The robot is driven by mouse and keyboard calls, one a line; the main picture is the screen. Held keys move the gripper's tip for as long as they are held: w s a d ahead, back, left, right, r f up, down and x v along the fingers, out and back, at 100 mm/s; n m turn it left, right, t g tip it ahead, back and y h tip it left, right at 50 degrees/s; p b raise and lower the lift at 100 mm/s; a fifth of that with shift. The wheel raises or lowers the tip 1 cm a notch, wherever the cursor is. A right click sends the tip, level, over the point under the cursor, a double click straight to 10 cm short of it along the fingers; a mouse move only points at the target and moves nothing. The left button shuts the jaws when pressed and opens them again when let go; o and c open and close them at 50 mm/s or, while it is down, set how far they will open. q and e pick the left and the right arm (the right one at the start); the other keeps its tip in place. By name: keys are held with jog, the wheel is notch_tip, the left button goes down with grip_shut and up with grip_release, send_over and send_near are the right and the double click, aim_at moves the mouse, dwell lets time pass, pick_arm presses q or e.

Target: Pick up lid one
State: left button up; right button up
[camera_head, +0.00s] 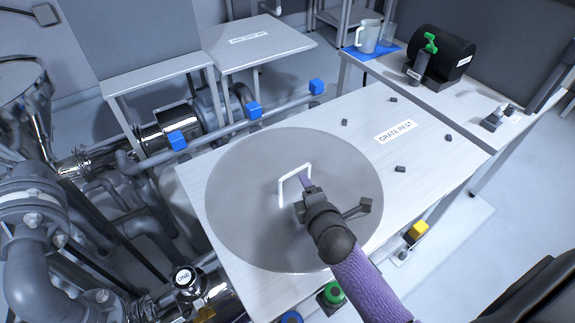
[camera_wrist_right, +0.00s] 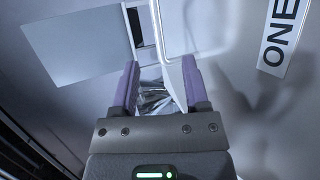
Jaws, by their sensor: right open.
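A large round grey lid (camera_head: 240,165) with a white, squared handle (camera_head: 281,190) is in the middle of the head view. A label reading ONE (camera_wrist_right: 281,32) shows on the grey surface in the right wrist view. My right gripper (camera_head: 305,182) is open at the handle, above the lid. In the wrist view, the white handle (camera_wrist_right: 158,22) runs down to the space between the purple fingers (camera_wrist_right: 160,72), and the right finger hides part of it. I cannot tell whether the fingers touch it. My left gripper is not in view.
A pale table labelled GRATE REST (camera_head: 440,150) lies right of and behind the lid, with several small dark blocks on it. Pipes (camera_head: 150,215) and a valve marked ONE (camera_head: 184,278) crowd the left. A side bench (camera_head: 470,95) holds a black drum (camera_head: 445,52) and a jug (camera_head: 368,37).

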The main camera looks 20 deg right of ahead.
aim_at(295, 173)
jog(key=b+x, duration=0.1)
jog(key=x, duration=0.2)
jog(key=shift+w, duration=0.25)
jog(key=b+x, duration=0.2)
jog(key=x, duration=0.1)
jog(key=b+x, duration=0.2)
jog(key=x, duration=0.2)
jog(key=shift+s+a+f, duration=0.1)
jog(key=shift+f, duration=0.1)
jog(key=shift+r, duration=0.2)
grip_shut()
dwell(0.4)
